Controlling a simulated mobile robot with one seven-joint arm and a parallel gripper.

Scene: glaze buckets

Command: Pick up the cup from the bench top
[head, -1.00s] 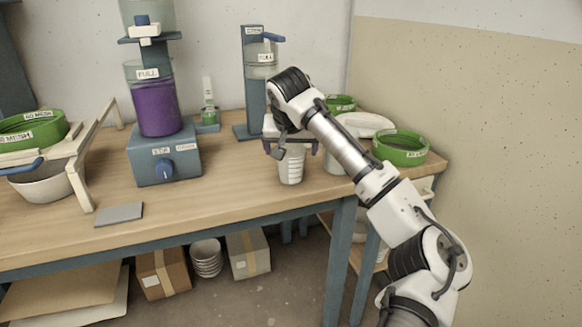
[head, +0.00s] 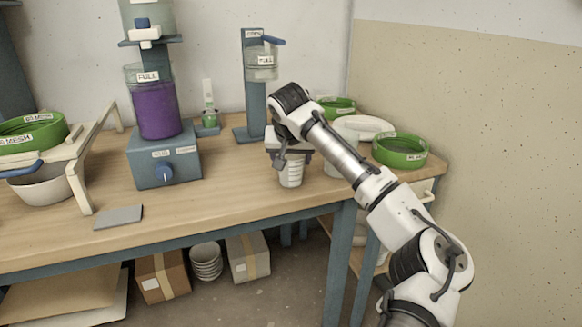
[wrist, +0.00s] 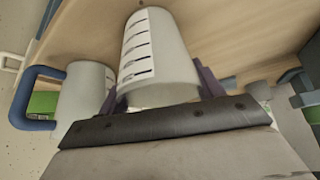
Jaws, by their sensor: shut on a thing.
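The cup (head: 291,173) is white with dark measuring lines on its side. It stands at the right part of the wooden bench top (head: 240,190), below my gripper (head: 289,157). In the wrist view the cup (wrist: 158,50) sits between the two dark purple fingers of my gripper (wrist: 165,92), which are shut on it from both sides. The cup appears upright. I cannot tell whether its base touches the bench top.
A white container (head: 336,166) stands close right of the cup. Green sieves (head: 400,150) are at the right end. A blue stand (head: 256,100) is behind, and a mixer base (head: 165,160) with a purple-filled vessel (head: 155,108) is left. The bench between mixer and cup is clear.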

